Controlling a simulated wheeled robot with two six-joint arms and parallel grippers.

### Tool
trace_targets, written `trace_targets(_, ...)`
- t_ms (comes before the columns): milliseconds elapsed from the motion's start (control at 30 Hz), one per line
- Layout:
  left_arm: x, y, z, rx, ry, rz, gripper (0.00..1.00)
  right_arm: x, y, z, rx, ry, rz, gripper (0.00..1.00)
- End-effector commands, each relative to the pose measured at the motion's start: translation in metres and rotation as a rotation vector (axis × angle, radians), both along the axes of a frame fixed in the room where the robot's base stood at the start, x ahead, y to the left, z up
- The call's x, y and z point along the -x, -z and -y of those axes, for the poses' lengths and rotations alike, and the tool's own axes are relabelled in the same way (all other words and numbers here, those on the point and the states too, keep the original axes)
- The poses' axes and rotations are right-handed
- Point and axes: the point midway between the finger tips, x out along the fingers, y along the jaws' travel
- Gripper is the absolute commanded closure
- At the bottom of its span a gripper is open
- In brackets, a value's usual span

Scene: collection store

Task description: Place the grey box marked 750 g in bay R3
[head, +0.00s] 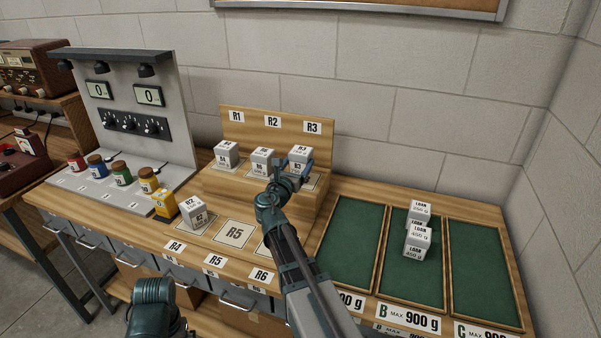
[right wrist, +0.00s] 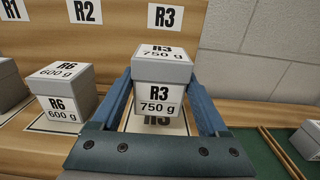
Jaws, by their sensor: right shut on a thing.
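The grey box marked R3 750 g (head: 300,153) is at bay R3 on the raised wooden step, at the right end of the row. My right gripper (head: 298,172) is shut on it from the front; in the right wrist view the box (right wrist: 162,82) sits between the two blue fingers. The R3 sign (right wrist: 165,17) is on the board behind it, and a floor label (right wrist: 158,121) shows partly below the box. Whether the box's base touches the bay floor I cannot tell.
A grey box marked R6 600 g (right wrist: 65,92) stands in bay R2, close to the left finger. Another grey box (head: 226,153) stands in bay R1, and one marked R2 (head: 193,212) is at bay R4. Bay R5 (head: 236,233) is empty. Green trays (head: 352,245) lie to the right.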

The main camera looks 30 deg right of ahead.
Motion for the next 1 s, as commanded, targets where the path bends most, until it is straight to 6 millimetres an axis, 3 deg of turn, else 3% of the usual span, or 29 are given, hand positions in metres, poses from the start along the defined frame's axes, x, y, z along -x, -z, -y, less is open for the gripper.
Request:
trace_targets(300,0.000,0.002,0.000,0.000,0.000,0.000,0.00,-0.008,0.001,0.014,0.002,0.002,-0.001,1.00)
trace_targets(567,0.000,0.037,0.000,0.000,0.000,0.000,0.00,-0.006,0.037,0.011,0.002,0.000,-0.001,1.00)
trace_targets(1000,0.000,0.039,0.000,0.000,0.001,0.000,0.00,-0.006,0.039,0.011,0.002,0.000,-0.001,1.00)
